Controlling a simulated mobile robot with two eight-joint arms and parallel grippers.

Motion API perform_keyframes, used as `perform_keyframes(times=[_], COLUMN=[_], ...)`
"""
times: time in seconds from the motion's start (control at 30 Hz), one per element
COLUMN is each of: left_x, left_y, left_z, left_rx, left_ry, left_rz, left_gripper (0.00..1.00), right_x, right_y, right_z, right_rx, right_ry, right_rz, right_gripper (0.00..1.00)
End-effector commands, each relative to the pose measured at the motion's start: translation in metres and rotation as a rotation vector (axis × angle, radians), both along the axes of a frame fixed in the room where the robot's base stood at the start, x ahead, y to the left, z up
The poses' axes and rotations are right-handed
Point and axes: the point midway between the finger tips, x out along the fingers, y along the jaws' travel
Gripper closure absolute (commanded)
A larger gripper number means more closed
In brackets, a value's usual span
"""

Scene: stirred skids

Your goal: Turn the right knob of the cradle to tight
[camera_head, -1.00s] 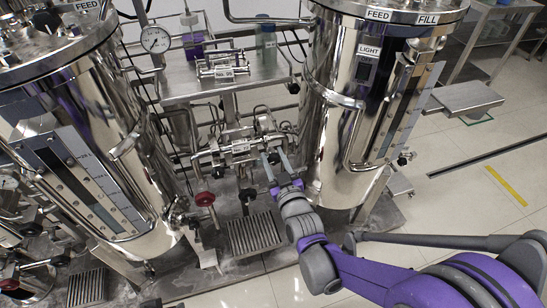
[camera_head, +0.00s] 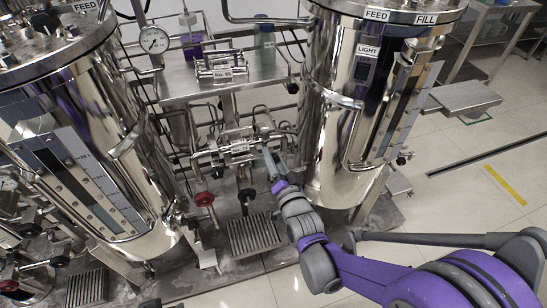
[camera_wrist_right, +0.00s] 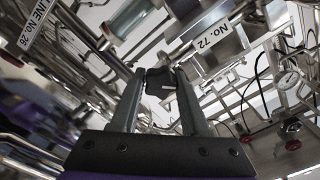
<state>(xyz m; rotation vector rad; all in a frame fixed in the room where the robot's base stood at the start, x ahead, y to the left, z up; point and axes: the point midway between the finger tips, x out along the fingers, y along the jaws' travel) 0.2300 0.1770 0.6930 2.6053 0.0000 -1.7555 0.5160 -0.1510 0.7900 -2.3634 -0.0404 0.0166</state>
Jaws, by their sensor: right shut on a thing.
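The cradle (camera_head: 238,149) is a metal fixture with a horizontal cylinder and a small label, low between the two tanks. My right gripper (camera_head: 266,149) reaches it from the lower right, at its right end. In the right wrist view my right gripper (camera_wrist_right: 160,76) has its two fingers on either side of a dark lobed knob (camera_wrist_right: 160,84) with a small pale mark, and is shut on it. In the head view the fingers and arm hide this knob. A metal body labelled No. 72 (camera_wrist_right: 216,44) is beyond the fingers. My left gripper is out of view.
Polished tanks stand left (camera_head: 105,110) and right (camera_head: 335,110) of the cradle. A steel shelf (camera_head: 185,88) with another labelled fixture is behind it. A red handwheel (camera_head: 204,199) and a floor grate (camera_head: 254,234) are in front. Thin pipes crowd the area.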

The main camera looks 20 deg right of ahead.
Motion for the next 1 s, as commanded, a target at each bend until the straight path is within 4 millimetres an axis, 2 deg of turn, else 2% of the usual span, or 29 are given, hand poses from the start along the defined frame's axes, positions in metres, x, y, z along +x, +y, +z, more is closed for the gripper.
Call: perform_keyframes(times=[0.6,1.0], left_x=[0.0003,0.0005], left_y=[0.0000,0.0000], left_z=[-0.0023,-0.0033], left_rx=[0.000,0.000], left_ry=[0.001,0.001], left_rz=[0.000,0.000], left_gripper=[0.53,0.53], right_x=[-0.0002,-0.0003], right_y=[-0.0009,-0.0010], right_z=[-0.0020,-0.0028], right_rx=[0.568,0.791], right_ry=[0.019,0.028], right_rz=[0.000,-0.001], right_gripper=[1.00,1.00])
